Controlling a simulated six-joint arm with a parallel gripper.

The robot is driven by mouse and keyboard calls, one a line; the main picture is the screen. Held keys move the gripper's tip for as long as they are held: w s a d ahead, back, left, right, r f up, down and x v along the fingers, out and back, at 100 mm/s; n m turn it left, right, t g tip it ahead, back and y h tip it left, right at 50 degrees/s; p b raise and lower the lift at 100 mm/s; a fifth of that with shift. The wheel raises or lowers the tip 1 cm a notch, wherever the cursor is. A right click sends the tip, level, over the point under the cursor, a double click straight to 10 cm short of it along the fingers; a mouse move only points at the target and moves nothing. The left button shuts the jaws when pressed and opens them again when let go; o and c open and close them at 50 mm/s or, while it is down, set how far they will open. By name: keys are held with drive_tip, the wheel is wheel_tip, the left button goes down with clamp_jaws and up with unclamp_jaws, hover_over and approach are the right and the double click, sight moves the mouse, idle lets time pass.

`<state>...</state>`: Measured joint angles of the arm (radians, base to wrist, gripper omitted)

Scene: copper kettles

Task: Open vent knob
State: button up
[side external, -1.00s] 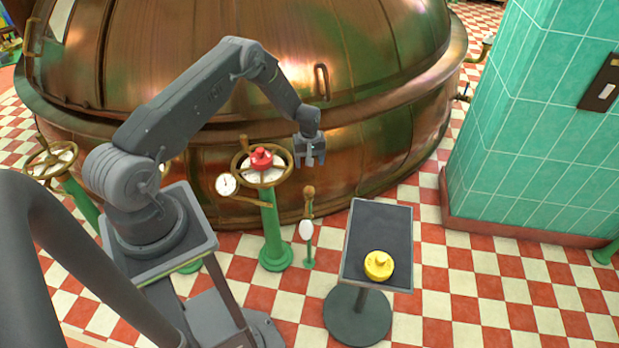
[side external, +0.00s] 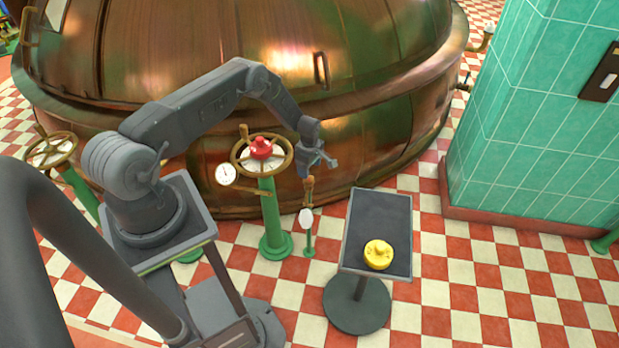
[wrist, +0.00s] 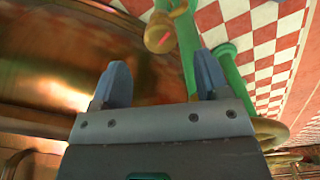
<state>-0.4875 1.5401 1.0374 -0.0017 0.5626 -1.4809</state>
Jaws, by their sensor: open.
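A small brass knob (side external: 309,184) tops a thin green post in front of the copper kettle; I take it for the vent knob. My gripper (side external: 317,166) is just above the knob in the side view. My gripper (wrist: 160,70) is open, with nothing between its two blue-grey fingers. I see no contact with the knob; the exact gap is unclear.
A brass handwheel with a red hub (side external: 261,148) stands left of the knob on a green pedestal. A white gauge (side external: 226,174) is beside it. The copper kettle (side external: 360,140) rises close behind.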

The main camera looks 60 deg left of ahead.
sight(310, 178)
drive_tip(key=shift+f, duration=2.8)
drive_tip(key=shift+c, duration=0.5)
drive_tip(key=c, duration=0.8)
drive_tip(key=shift+c, duration=0.2)
drive_tip(key=shift+n, duration=0.3)
drive_tip(key=n, duration=0.6)
drive_tip(key=shift+n, duration=0.3)
drive_tip(key=n, duration=0.6)
drive_tip(key=shift+a, duration=0.15)
